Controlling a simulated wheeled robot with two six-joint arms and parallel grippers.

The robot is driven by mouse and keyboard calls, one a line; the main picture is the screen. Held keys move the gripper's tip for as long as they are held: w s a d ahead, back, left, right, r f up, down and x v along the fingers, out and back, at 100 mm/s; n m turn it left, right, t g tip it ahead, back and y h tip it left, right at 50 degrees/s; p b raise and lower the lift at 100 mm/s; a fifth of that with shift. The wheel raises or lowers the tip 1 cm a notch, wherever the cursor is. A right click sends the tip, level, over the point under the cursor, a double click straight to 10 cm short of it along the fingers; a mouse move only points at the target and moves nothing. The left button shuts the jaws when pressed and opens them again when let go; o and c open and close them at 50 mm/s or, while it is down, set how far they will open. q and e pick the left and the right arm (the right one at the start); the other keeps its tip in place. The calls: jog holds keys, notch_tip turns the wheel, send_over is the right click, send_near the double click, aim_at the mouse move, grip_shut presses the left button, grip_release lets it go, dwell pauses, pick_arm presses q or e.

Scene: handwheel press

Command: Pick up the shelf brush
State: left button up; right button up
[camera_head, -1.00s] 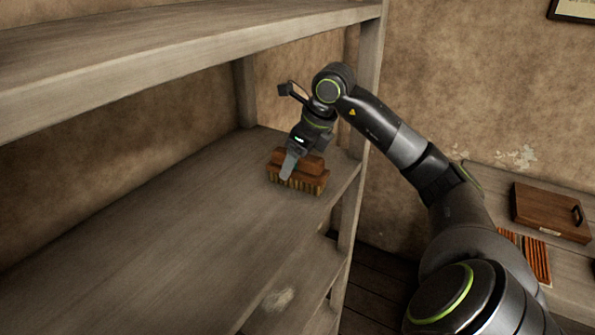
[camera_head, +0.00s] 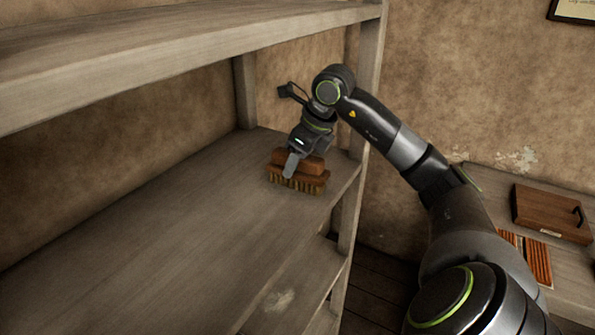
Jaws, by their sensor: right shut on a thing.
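The shelf brush (camera_head: 310,177) has a reddish-brown wooden body with a raised grip and a row of tan bristles below. It is at the right end of the middle shelf board (camera_head: 150,235), bristles down. I cannot tell whether the bristles touch the board. My right gripper (camera_head: 291,165) comes down from above and is shut on the brush's raised grip. One finger shows on the near side; the other is hidden behind the brush. My left gripper is not in view.
An upper shelf board (camera_head: 180,50) hangs over the left side. A shelf post (camera_head: 366,90) stands just right of my gripper. A side table at the right holds a wooden box (camera_head: 550,212) and a striped item (camera_head: 537,262). The middle board's left side is clear.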

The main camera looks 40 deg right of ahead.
aim_at(320, 160)
jog(key=shift+r, duration=0.1)
jog(key=shift+c, duration=0.3)
jog(key=shift+r+p, duration=0.25)
jog(key=shift+p, duration=0.25)
jog(key=shift+b, duration=0.35)
notch_tip(320, 160, up, 3)
jog(key=shift+r+b, duration=0.2)
jog(key=shift+b, duration=0.85)
jog(key=s+b, duration=0.1)
jog(key=s+d+b, duration=0.1)
jog(key=s, duration=0.1)
jog(key=s+d+b, duration=0.1)
jog(key=shift+s+f, duration=0.2)
jog(key=shift+s, duration=0.15)
jog(key=shift+s+b, duration=0.55)
jog(key=s+d+b, duration=0.4)
jog(key=s+b, duration=0.7)
jog(key=b, duration=0.6)
jog(key=shift+r+b, duration=0.15)
jog(key=shift+b, duration=0.25)
jog(key=shift+s, duration=0.1)
